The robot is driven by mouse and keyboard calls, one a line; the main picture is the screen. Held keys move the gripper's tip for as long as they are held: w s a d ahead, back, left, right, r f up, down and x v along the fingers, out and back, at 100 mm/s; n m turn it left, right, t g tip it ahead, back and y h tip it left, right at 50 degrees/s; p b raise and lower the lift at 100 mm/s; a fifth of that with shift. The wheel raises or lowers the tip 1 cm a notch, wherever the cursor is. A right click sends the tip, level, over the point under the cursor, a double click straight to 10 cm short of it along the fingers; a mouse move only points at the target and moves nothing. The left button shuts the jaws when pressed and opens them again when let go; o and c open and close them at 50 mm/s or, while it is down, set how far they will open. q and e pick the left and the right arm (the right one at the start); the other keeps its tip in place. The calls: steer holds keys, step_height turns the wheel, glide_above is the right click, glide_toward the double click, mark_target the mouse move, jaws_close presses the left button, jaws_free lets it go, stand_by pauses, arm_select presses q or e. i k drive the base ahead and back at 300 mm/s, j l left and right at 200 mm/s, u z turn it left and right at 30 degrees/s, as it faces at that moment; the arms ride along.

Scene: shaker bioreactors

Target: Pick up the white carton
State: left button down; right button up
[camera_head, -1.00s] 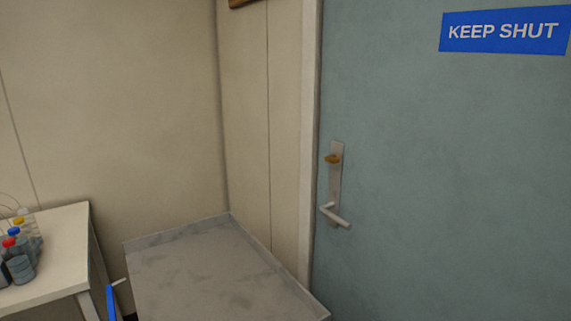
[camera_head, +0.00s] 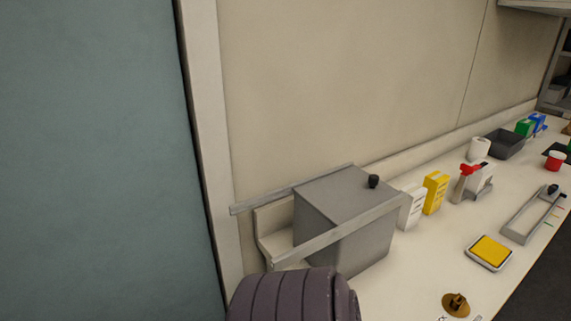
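A white carton (camera_head: 411,207) stands upright on the bench, just left of a yellow carton (camera_head: 435,192) and close behind the right side of a grey box-shaped unit (camera_head: 350,215). Its lower left part is hidden by that unit. Neither of my grippers is in view.
The pale bench (camera_head: 405,275) runs to the far right. On it are a red-topped bottle (camera_head: 463,183), a white roll (camera_head: 479,148), a dark grey bin (camera_head: 504,143), a yellow-topped scale (camera_head: 490,251) and a brown knobbed object (camera_head: 456,303). A teal door (camera_head: 90,160) is at left.

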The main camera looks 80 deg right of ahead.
mark_target(409, 213)
steer(key=z, duration=3.5)
steer(key=l, duration=0.85)
steer(key=z, duration=0.05)
